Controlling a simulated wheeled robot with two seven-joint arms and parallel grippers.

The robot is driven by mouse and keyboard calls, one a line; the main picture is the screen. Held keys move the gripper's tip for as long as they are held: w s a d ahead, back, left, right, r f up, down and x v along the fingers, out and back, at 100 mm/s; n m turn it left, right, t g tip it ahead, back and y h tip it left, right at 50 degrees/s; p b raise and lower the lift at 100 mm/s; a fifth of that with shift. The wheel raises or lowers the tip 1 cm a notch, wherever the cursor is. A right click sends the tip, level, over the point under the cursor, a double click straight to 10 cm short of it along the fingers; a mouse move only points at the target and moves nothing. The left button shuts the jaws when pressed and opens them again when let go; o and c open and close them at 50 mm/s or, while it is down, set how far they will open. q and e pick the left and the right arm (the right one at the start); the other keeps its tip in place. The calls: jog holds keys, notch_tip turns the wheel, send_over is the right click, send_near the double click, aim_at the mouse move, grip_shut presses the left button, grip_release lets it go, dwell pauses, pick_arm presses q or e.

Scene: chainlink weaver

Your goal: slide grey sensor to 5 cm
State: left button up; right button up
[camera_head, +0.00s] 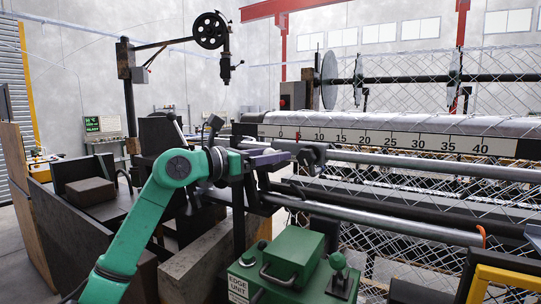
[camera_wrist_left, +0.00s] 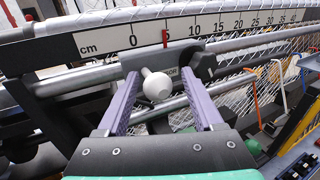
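The grey sensor (camera_wrist_left: 140,62) sits on the metal rail below the cm scale (camera_wrist_left: 205,27). A round white knob (camera_wrist_left: 157,86) sticks out from its front. A red marker (camera_wrist_left: 165,38) stands at about 5 on the scale; the sensor body is below it. In the head view the sensor (camera_head: 312,154) is just beyond my left gripper (camera_head: 284,157). In the left wrist view the purple fingers of my left gripper (camera_wrist_left: 160,76) are spread on either side of the knob, with gaps to both. My right gripper is in neither view.
A green edge unit box (camera_head: 290,255) with a handle and lever stands below and right of my left gripper. Rails and chain-link mesh (camera_head: 430,180) fill the right. A dark bench with a brown block (camera_head: 90,191) is at the left.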

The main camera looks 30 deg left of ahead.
pick_arm(q)
jog(key=shift+w+d, duration=0.1)
jog(key=shift+d, duration=0.1)
jog(key=b+v, duration=0.8)
jog(key=v, duration=0.6)
jog(key=shift+a, duration=0.15)
